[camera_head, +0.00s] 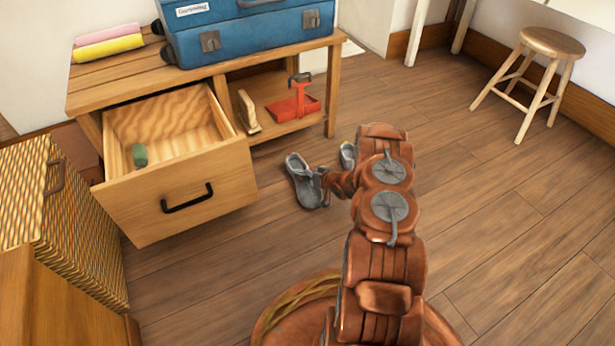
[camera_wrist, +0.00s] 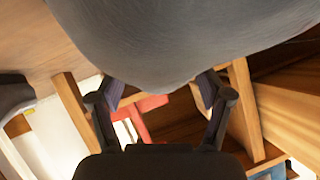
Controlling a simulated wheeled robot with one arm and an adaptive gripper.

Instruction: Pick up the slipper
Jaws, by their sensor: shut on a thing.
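A grey slipper (camera_head: 305,186) is in front of the wooden bench, at the tip of my arm in the head view. In the wrist view, the grey slipper (camera_wrist: 190,40) fills the top middle, very close to the camera. My gripper (camera_wrist: 160,88) has its two dark fingers on either side of the slipper's near edge and is shut on it. The fingertips are partly hidden by the slipper. A second grey slipper (camera_head: 348,155) is partly hidden behind my arm in the head view. I cannot tell whether the held slipper touches the floor.
A wooden bench (camera_head: 180,75) carries a blue case (camera_head: 250,32). Its open drawer (camera_head: 190,190) juts out left of the slipper, with a small green object inside. A red dustpan (camera_head: 293,105) sits on the shelf. A stool (camera_head: 545,60) stands back right. Floor at right is clear.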

